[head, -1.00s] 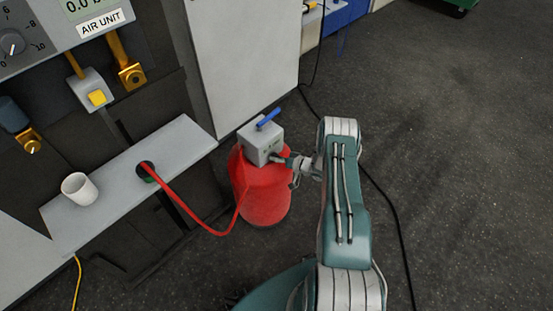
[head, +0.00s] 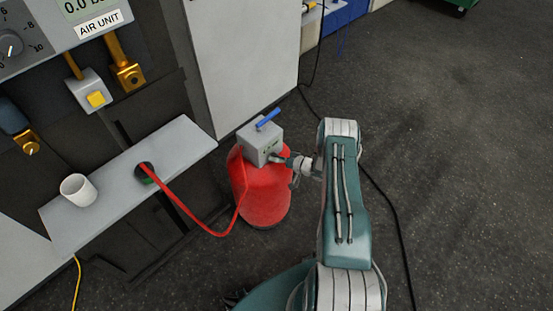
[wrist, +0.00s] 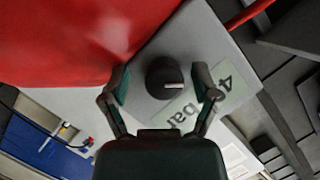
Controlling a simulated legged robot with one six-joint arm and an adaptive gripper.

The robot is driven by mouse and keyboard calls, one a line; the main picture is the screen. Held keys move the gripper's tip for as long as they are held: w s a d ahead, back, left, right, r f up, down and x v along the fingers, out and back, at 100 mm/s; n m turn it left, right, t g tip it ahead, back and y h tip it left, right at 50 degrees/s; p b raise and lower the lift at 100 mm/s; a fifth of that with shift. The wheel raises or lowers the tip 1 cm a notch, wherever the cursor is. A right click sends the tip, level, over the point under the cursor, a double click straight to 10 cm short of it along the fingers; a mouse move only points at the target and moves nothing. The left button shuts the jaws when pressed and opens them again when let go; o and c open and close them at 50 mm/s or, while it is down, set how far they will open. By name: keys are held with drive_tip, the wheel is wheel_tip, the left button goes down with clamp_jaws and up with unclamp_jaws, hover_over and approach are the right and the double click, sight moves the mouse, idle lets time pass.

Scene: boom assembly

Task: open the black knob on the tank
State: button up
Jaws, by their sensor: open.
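The red tank (head: 263,192) stands on the floor beside the wall unit, with a grey box (head: 259,146) on top. A blue lever (head: 268,118) sits on the box. In the head view my gripper (head: 288,162) is at the box's right side, and the knob is hidden.
A red hose (head: 190,215) runs from a black fitting (head: 145,172) on the grey shelf (head: 115,205) to the tank. A white cup (head: 78,190) stands on the shelf. A black cable (head: 398,225) lies on the floor. The floor to the right is clear.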

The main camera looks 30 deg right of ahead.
drive_tip(key=v, duration=1.2)
drive_tip(key=shift+f, duration=0.15)
drive_tip(key=shift+c, duration=1.3)
drive_tip(key=w+a+f+n+t, duration=0.1)
drive_tip(key=w+a+n, duration=0.1)
drive_tip(key=n, duration=0.3)
drive_tip(key=w+a+f+n+t+h, duration=0.1)
drive_tip(key=w+a+n+t, duration=0.1)
drive_tip(key=w+n, duration=0.2)
drive_tip(key=w+a+n+t, duration=0.1)
drive_tip(key=w+a+n, duration=0.1)
drive_tip(key=n, duration=0.4)
drive_tip(key=shift+w+a+f+n+h, duration=0.15)
drive_tip(key=shift+w+a+f+h, duration=0.05)
drive_tip(key=shift+w, duration=0.15)
drive_tip(key=shift+w+a+f+n+h, duration=0.15)
drive_tip(key=shift+w+a+f+h, duration=0.05)
drive_tip(key=shift+w, duration=0.2)
clamp_jaws()
